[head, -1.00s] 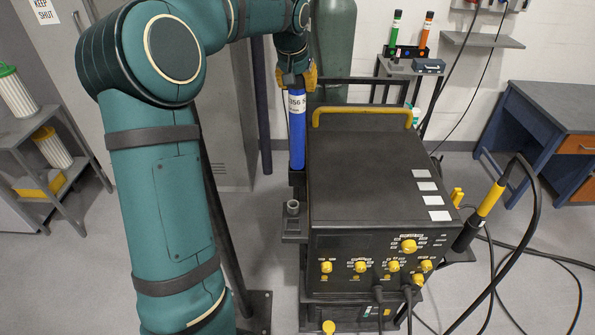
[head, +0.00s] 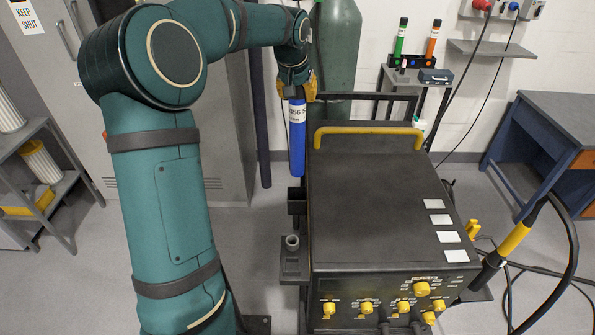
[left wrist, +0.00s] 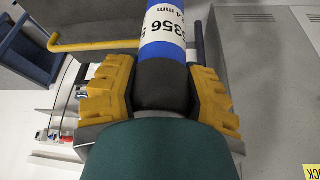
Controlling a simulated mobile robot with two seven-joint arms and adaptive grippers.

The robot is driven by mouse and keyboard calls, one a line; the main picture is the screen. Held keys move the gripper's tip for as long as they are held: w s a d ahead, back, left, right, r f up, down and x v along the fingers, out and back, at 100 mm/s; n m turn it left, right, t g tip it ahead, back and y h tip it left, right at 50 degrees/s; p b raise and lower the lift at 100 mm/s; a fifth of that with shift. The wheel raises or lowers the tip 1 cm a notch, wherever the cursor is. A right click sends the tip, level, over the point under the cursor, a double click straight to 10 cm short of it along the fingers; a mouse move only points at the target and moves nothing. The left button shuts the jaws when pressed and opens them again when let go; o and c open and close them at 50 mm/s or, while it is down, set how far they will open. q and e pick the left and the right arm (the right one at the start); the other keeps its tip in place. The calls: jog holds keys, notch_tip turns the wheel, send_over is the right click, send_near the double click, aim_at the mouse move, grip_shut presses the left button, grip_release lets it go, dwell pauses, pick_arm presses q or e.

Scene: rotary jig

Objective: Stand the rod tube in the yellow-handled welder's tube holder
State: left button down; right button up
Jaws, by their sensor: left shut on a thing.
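The blue rod tube (head: 297,150) has a white printed label and hangs upright at the left of the yellow-handled welder (head: 385,190). My left gripper (head: 296,92), with yellow finger pads, is shut on the tube's dark top end. The left wrist view shows the pads on both sides of that dark end (left wrist: 163,85), with the label beyond. A dark square holder (head: 297,202) is on the welder's left side, below the tube; the tube's lower end appears above it, apart. The holder's inside is hidden. My right gripper is not in view.
A shelf bracket with a small grey cup (head: 292,243) is in front of the holder. A gas cylinder (head: 335,60) stands behind the welder. A yellow torch (head: 515,238) with cables is at the right. Grey cabinets stand at the back left.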

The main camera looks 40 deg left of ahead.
aim_at(298, 143)
pick_arm(q)
notch_tip(298, 143, down, 16)
jog(key=shift+r+b, duration=0.1)
jog(key=shift+b, duration=0.4)
jog(key=c, duration=0.5)
grip_release()
jog(key=v, duration=1.2)
